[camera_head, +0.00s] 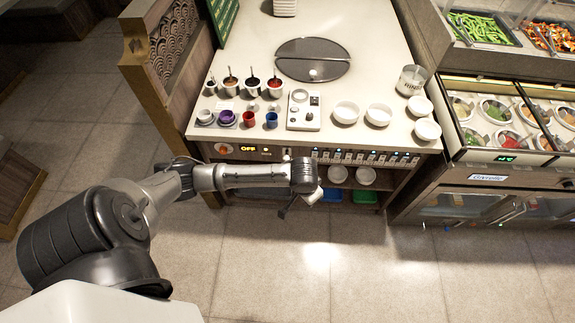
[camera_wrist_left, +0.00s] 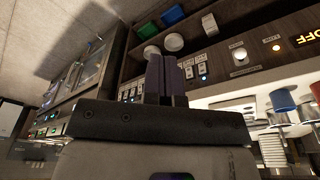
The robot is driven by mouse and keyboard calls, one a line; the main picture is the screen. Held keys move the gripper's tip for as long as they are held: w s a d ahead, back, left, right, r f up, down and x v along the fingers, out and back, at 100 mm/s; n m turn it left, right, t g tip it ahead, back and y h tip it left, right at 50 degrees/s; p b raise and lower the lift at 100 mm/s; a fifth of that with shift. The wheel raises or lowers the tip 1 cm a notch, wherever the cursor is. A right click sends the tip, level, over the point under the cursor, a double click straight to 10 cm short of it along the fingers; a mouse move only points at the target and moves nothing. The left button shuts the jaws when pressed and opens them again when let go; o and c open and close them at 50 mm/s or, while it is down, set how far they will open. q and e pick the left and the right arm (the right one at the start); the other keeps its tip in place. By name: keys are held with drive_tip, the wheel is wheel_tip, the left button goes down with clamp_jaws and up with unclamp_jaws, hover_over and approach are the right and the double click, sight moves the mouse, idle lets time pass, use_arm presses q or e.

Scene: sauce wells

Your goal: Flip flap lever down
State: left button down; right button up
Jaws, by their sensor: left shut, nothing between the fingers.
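A row of small white levers (camera_head: 365,157) runs along the counter's front panel in the head view; their labels are too small to read, so I cannot tell which is the flap lever. Some of these switches (camera_wrist_left: 188,70) also show in the left wrist view, beside my fingers. My left gripper (camera_head: 283,212) hangs in front of the panel, below the lever row and apart from it. In the left wrist view its dark fingers (camera_wrist_left: 165,76) are pressed together and empty, and they cover part of the panel. My right gripper is not in view.
An orange-lit OFF display (camera_head: 248,148) and an orange knob (camera_head: 222,149) are at the panel's left. Below is a shelf with white bowls (camera_head: 366,176) and a blue bin (camera_head: 331,195). Cups and bowls stand on the counter (camera_head: 375,75). The floor in front is clear.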

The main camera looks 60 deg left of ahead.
use_arm(q)
drive_tip(key=w+a+f+n+y+b, duration=0.1)
drive_tip(key=w+a+f+n+b, duration=0.1)
drive_tip(key=w+a+f+b, duration=0.3)
drive_tip(key=w+a+f+n+b, duration=0.1)
drive_tip(key=a+n+b, duration=0.15)
drive_tip(key=a, duration=0.45)
drive_tip(key=r+n+g+y+b, duration=0.1)
drive_tip(key=n+b, duration=0.4)
drive_tip(key=b, duration=0.2)
hover_over(287, 156)
drive_tip(key=d, duration=0.2)
drive_tip(key=shift+s+d+r, duration=0.1)
drive_tip(key=shift+s+r, duration=0.05)
drive_tip(key=shift+s, duration=0.2)
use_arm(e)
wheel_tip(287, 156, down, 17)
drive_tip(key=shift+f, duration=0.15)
use_arm(q)
drive_tip(key=b+x, duration=0.3)
drive_tip(key=x, duration=0.5)
drive_tip(key=shift+f, duration=0.35)
drive_tip(key=shift+f+b, duration=0.4)
drive_tip(key=shift+f, duration=0.3)
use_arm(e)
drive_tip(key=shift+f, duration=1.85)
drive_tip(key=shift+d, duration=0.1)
